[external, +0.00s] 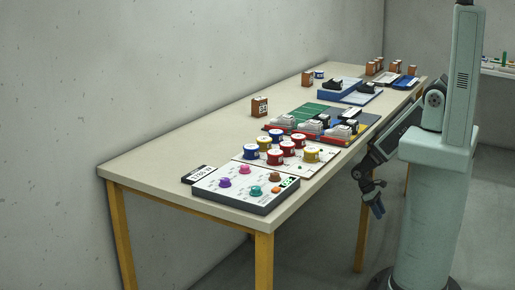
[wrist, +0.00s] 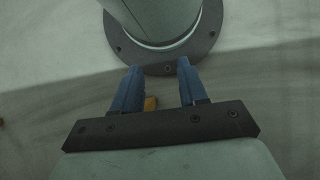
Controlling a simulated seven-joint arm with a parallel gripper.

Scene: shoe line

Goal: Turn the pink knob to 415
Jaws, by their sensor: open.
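The pink knob (external: 244,170) is on a light grey control panel (external: 229,198) at the near end of the long table. Other knobs on the panel are purple (external: 225,182), brown (external: 275,177), teal (external: 256,190) and orange (external: 276,190). The knob settings are too small to read. My gripper (external: 378,207) hangs beside the table's right edge, low and well away from the panel. In the wrist view my gripper (wrist: 158,80) has its two blue fingers apart with nothing between them. The panel and knobs are not in the wrist view.
Several red, blue and yellow pots (external: 274,157) stand on a white board just behind the panel. Shoes on trays (external: 311,125) and small orange-brown boxes (external: 259,107) fill the table farther back.

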